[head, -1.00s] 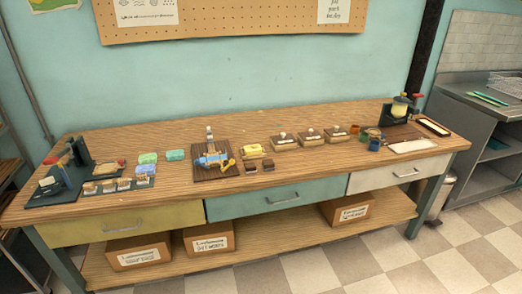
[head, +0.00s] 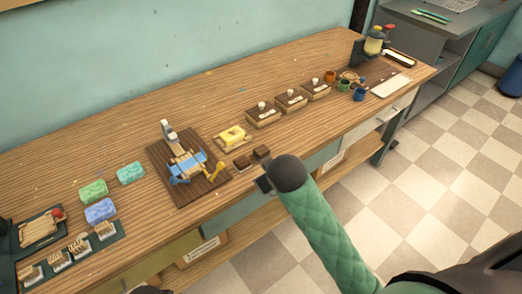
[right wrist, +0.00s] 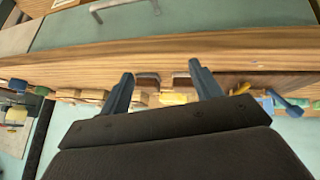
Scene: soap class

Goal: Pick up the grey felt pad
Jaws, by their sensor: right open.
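I cannot single out a grey felt pad in either view. My right gripper (head: 263,184) is at the table's front edge, close to two small dark brown blocks (head: 262,151). In the right wrist view my right gripper (right wrist: 162,78) has its two fingers spread apart with nothing held between them. The brown blocks (right wrist: 148,79) show beyond the fingers, beside the wooden table edge (right wrist: 230,45).
A dark wooden board (head: 160,160) with a blue tool stands left of the blocks. A yellow soap (head: 232,135) lies behind them. Several topped boxes (head: 263,117) run to the right. Green soap (head: 93,191) and blue soap (head: 100,211) lie at left. The table's back strip is clear.

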